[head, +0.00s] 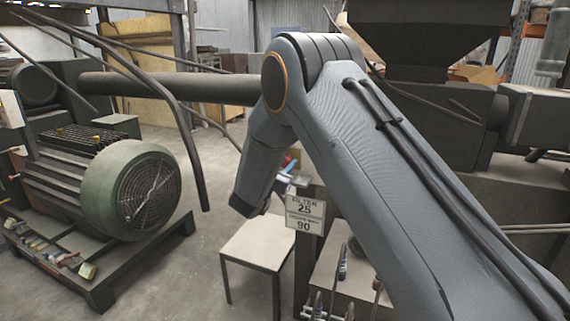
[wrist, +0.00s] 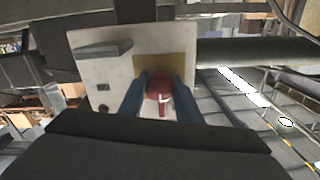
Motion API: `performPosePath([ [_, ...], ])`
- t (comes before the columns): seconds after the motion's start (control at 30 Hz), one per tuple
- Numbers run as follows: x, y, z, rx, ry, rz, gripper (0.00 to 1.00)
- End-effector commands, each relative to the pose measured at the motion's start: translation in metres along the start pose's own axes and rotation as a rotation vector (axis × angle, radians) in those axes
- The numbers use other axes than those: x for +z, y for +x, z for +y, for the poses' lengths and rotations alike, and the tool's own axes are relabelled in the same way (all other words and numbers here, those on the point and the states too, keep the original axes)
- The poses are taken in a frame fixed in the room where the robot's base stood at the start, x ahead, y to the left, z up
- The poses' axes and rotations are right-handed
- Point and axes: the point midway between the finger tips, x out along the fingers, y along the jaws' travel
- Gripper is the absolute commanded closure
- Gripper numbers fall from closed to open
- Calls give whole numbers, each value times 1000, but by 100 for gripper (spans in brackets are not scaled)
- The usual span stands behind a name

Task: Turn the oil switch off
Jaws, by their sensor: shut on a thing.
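The oil switch is a round red knob (wrist: 159,87) on a yellow plate (wrist: 183,65). The plate is on a pale panel (wrist: 103,70) in the wrist view. My gripper (wrist: 160,78) has its two blue fingers on either side of the knob and is shut on it. In the head view my arm hides the knob and most of the gripper.
A sign (head: 305,211) reading 25 and 90 stands just right of my wrist. A small white table (head: 258,245) is below. A green motor (head: 132,190) stands on a skid at left. A long dark pipe (head: 170,86) crosses behind. Open floor lies between motor and table.

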Motion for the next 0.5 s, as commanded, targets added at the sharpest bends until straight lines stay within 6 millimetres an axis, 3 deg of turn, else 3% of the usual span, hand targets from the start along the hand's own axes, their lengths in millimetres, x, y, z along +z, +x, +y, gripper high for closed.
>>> performPosePath([
  [0.03,-1,0,-1,-2,0,2,92],
  [0.07,-1,0,-1,-2,0,2,64],
  [0.13,-1,0,-1,-1,0,2,53],
  [0.5,0,-4,-1,-2,1,0,51],
])
